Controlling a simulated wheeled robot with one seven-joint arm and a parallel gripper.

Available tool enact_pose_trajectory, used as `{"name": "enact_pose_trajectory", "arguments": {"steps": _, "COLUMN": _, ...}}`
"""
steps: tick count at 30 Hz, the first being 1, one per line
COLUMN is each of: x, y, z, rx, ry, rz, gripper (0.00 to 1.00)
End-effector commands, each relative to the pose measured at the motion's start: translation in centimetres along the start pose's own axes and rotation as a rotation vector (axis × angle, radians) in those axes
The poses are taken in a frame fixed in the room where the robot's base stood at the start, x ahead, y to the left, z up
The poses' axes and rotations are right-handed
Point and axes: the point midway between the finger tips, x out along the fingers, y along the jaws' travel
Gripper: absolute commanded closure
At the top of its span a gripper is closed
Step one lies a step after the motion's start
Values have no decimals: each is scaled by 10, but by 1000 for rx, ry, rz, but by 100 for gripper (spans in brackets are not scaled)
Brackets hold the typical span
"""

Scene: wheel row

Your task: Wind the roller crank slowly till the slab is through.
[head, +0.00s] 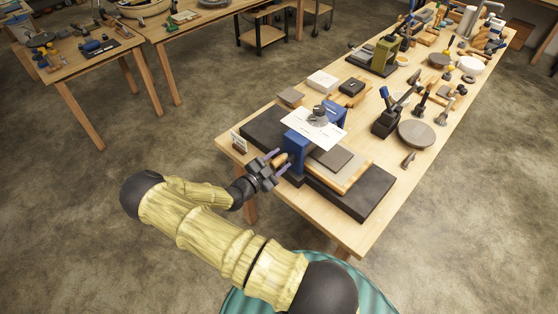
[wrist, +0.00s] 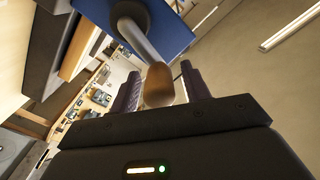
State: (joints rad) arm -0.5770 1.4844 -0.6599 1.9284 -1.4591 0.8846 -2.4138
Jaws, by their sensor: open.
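The slab roller stands at the near end of the long table, with a blue side frame (head: 296,146) on a dark base (head: 360,203). A grey slab (head: 331,158) lies on a wooden board (head: 347,176) on the near right side of the roller. The crank's wooden handle (wrist: 158,86) sits on a grey metal arm (wrist: 135,38) beside the blue frame. My gripper (head: 276,167) is open, with the handle (head: 281,160) between its fingers. In the wrist view the fingers (wrist: 160,88) stand either side of the handle, with a gap visible on the left; contact on the right is unclear.
A small card stand (head: 238,141) is at the table's left edge. A black stand (head: 387,122) and a round grey disc (head: 416,134) are further right. Open floor lies left of the table.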

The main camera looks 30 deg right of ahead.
Motion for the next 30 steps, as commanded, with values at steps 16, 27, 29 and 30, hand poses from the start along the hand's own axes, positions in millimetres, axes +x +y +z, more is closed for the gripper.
{"name": "enact_pose_trajectory", "arguments": {"steps": 16, "x": -98, "y": 1, "z": 4, "rx": 1, "ry": -5, "rz": -2, "gripper": 53}}
{"name": "enact_pose_trajectory", "arguments": {"steps": 27, "x": -161, "y": 1, "z": 2, "rx": 0, "ry": -3, "rz": 2, "gripper": 53}}
{"name": "enact_pose_trajectory", "arguments": {"steps": 29, "x": -166, "y": 1, "z": 2, "rx": -1, "ry": -2, "rz": 0, "gripper": 53}}
{"name": "enact_pose_trajectory", "arguments": {"steps": 30, "x": -168, "y": 1, "z": 1, "rx": -1, "ry": -3, "rz": -1, "gripper": 53}}
